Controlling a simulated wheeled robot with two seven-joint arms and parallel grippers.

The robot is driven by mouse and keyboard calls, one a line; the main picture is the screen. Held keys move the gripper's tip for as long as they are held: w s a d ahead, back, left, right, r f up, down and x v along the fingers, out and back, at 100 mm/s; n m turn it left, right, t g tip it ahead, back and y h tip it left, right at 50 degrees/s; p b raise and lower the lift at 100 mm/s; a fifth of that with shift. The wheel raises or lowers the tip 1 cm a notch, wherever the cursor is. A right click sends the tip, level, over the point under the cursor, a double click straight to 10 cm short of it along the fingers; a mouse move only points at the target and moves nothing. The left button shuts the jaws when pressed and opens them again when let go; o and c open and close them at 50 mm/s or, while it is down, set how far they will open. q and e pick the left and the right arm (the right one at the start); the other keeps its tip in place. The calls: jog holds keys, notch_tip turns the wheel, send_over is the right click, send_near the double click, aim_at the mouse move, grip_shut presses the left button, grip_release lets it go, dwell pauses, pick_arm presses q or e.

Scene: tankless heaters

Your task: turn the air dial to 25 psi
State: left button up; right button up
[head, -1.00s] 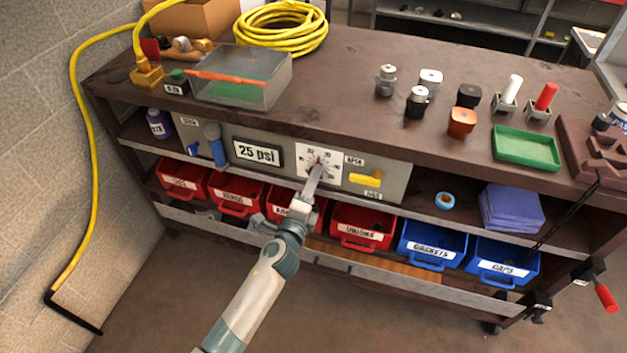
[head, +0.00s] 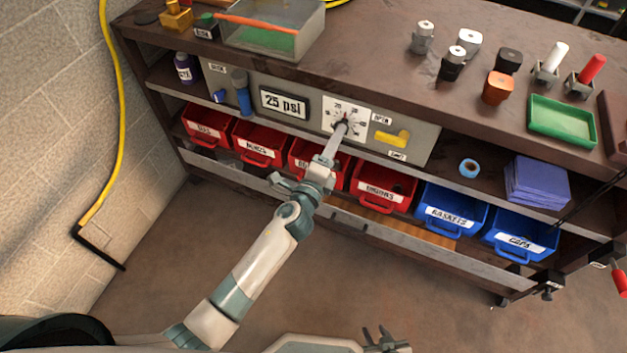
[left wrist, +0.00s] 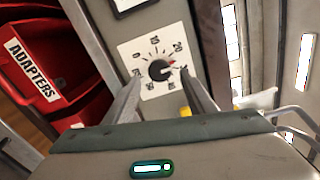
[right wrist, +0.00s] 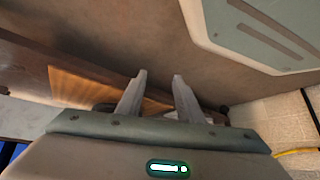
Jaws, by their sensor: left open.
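My left gripper (head: 342,128) is open at the dial. In the left wrist view the knob (left wrist: 159,69) sits between the two fingertips, with gaps visible on both sides. My right gripper (head: 380,336) is low, over the floor, away from the bench. Its fingers (right wrist: 159,76) are apart and empty.
A yellow handle (head: 393,138) is right of the dial and a blue valve (head: 242,95) is left of it. Red bins (head: 384,187) and blue bins (head: 450,208) stand on the shelf below. The floor in front is clear.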

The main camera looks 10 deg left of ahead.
pick_arm(q)
jog(key=b+v, duration=0.1)
jog(key=v, duration=1.3)
jog(key=shift+s+b, duration=0.3)
pick_arm(e)
jog(key=shift+s+d+f+g+h, duration=0.15)
jog(key=shift+d+f+g, duration=0.15)
jog(key=shift+d+f, duration=0.1)
jog(key=shift+s+d+f+g+h, duration=0.1)
jog(key=shift+d+f+g+h, duration=0.05)
jog(key=shift+d+f+g, duration=0.2)
pick_arm(q)
jog(key=shift+a, duration=0.15)
pick_arm(e)
jog(key=shift+w+r, duration=0.1)
jog(key=shift+w, duration=0.1)
